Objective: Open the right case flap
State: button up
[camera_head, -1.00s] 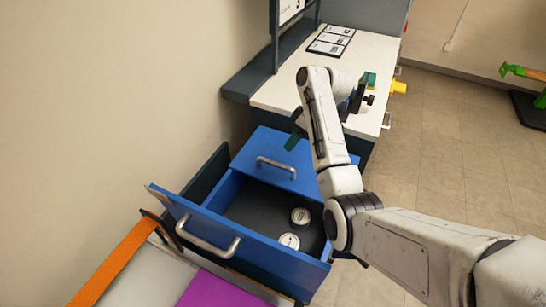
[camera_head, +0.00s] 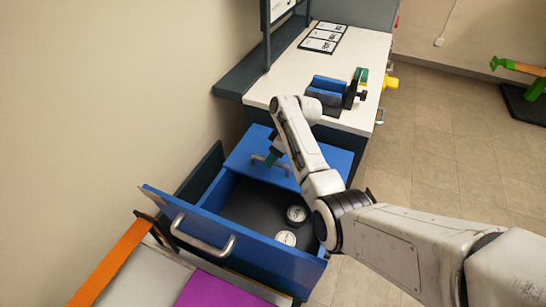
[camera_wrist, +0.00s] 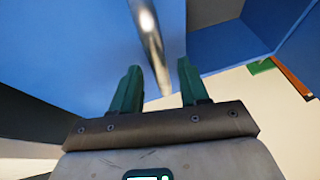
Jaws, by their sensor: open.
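A blue case (camera_head: 225,190) stands below the white worktop. Its closed blue panel (camera_head: 325,160), on the far side, has a silver bar handle (camera_head: 260,161). The nearer part is open, and its upright blue panel (camera_head: 265,262) has another silver handle (camera_head: 203,235). I cannot tell for certain which one is the right flap. My gripper (camera_head: 272,158) is at the closed panel's handle. In the wrist view, my green fingers (camera_wrist: 158,68) are open and the silver handle (camera_wrist: 150,35) runs between or just beyond their tips. Whether they touch it is unclear.
Two round tins (camera_head: 286,238) lie in the open dark interior. The worktop (camera_head: 355,55) carries a blue block in a holder (camera_head: 326,88) and a framed card. A purple patch (camera_head: 215,292) and an orange strip (camera_head: 110,262) lie nearby.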

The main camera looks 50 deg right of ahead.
grip_shut()
dwell(0.3)
dwell(0.4)
